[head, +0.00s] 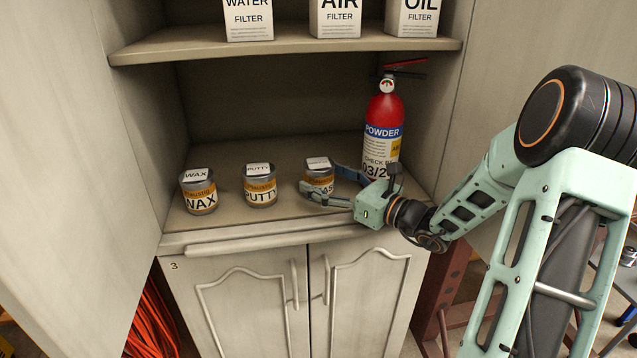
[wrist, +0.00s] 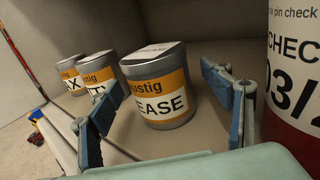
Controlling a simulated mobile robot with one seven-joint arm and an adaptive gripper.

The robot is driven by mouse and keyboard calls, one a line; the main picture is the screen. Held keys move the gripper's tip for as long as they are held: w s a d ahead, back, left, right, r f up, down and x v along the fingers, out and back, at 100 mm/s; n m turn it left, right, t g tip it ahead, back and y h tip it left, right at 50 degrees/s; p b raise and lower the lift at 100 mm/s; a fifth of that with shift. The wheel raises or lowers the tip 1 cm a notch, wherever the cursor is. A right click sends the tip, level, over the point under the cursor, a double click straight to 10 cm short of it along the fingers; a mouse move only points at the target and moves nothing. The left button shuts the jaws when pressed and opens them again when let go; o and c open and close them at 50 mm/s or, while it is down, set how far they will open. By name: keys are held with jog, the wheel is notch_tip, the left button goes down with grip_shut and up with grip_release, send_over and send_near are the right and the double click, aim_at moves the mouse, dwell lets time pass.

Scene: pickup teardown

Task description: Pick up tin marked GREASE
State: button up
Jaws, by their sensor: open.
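The GREASE tin (head: 319,174) is a small grey tin with an orange and white label, upright on the cabinet shelf, the rightmost of three tins. In the head view my gripper partly covers its label. In the wrist view the tin (wrist: 158,88) stands between and just beyond the fingers, and the letters "EASE" show. My gripper (wrist: 165,112) is open and empty, with one finger to the left of the tin and one to the right. In the head view my gripper (head: 334,186) reaches in from the right at shelf height.
The PUTTY tin (head: 260,186) and WAX tin (head: 199,192) stand left of the GREASE tin. A red fire extinguisher (head: 384,128) stands close behind and right of my gripper. An upper shelf (head: 285,45) holds filter boxes. Cabinet walls bound both sides.

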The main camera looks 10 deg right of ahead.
jog(key=shift+x, duration=0.85)
jog(key=c, duration=1.5)
jog(key=shift+c, duration=0.7)
jog(key=shift+r, duration=0.15)
